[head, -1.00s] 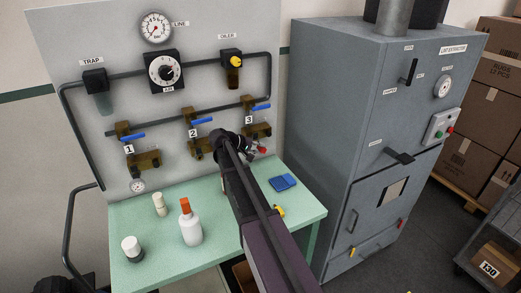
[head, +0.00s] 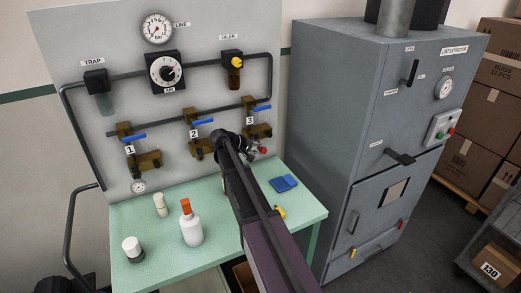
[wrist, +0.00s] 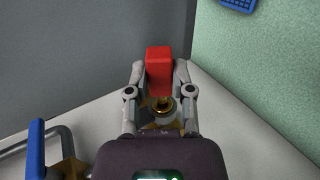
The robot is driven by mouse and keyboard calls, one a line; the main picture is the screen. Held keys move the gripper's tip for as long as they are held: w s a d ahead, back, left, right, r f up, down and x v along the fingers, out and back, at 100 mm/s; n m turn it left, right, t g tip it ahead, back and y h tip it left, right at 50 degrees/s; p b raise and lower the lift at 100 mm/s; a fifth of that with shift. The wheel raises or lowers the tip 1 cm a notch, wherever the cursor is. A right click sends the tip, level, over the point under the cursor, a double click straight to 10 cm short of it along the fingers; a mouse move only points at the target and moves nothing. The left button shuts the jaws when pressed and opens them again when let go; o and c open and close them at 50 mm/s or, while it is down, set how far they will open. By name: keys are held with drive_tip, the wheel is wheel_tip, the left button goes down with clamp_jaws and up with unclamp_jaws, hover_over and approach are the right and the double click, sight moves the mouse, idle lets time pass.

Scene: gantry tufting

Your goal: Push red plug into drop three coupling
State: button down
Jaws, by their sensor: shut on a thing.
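The red plug (wrist: 159,72) is between the two fingers of my gripper (wrist: 159,76), which is shut on it. Its brass end (wrist: 162,105) points toward a pale ring and brass fitting just below it in the wrist view. Whether the brass end is inside the fitting cannot be told. In the head view my gripper (head: 252,148) is at the panel just below the drop three brass fitting (head: 259,131), with the red plug (head: 263,151) showing at its right. My arm hides part of this area. The drop three valve has a blue handle (head: 260,108).
Drops one (head: 148,161) and two (head: 203,145) are to the left. The green bench (head: 180,262) holds a white bottle with an orange cap (head: 191,228), two small containers and a blue calculator-like object (head: 284,183). A grey cabinet (head: 335,130) stands close on the right.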

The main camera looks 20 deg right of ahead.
drive_tip(key=shift+w, duration=1.35)
idle(1.1)
drive_tip(key=shift+s, duration=0.25)
idle(0.9)
drive_tip(key=shift+c, duration=2.1)
unclamp_jaws()
drive_tip(key=shift+s+f, duration=0.1)
drive_tip(key=shift+s, duration=0.05)
